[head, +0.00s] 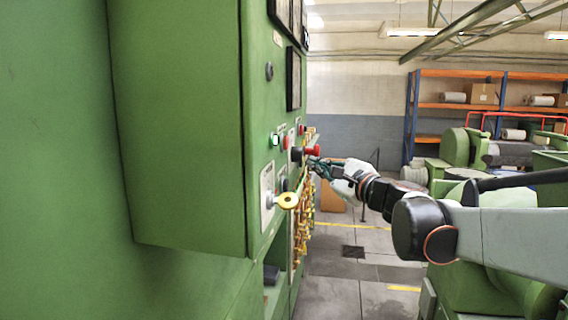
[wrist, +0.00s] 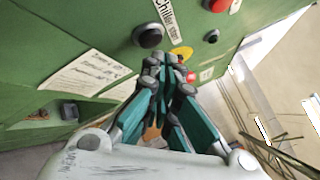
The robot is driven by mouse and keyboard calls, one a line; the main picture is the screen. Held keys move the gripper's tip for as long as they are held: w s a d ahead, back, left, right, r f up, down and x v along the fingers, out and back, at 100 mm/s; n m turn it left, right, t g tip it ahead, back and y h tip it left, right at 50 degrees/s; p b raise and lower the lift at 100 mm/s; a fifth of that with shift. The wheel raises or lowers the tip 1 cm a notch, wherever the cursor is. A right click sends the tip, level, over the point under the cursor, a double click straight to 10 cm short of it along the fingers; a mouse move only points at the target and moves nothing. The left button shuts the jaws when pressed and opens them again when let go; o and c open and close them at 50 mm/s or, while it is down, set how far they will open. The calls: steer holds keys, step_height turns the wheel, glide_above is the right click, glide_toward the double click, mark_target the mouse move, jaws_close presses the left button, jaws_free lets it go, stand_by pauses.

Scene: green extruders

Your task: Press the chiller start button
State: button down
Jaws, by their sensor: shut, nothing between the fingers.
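The chiller start button is a round black button (wrist: 148,36) on the green panel in the wrist view, beside a white label (wrist: 168,14) reading "Chiller start". My gripper (wrist: 165,65) is shut and empty, with its fingertips just below and right of that button in the picture. Whether they touch the panel cannot be told. In the head view my gripper (head: 314,164) is at the panel's right side, close to the red and black buttons. Which of the head view's buttons is the chiller start one is unclear.
A red button (wrist: 220,4) and a small black knob (wrist: 211,36) flank the label in the wrist view.

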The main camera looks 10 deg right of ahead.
steer(key=shift+w+a, duration=0.1)
steer(key=shift+a, duration=0.25)
steer(key=shift+w+a, duration=0.1)
steer(key=shift+a, duration=0.25)
stand_by(0.6)
steer(key=shift+d, duration=0.15)
stand_by(0.3)
steer(key=shift+s+d, duration=0.25)
steer(key=shift+d, duration=0.4)
steer(key=d, duration=0.1)
steer(key=s+d, duration=0.1)
steer(key=d, duration=0.2)
steer(key=shift+s+d, duration=0.25)
steer(key=shift+d, duration=0.1)
stand_by(0.4)
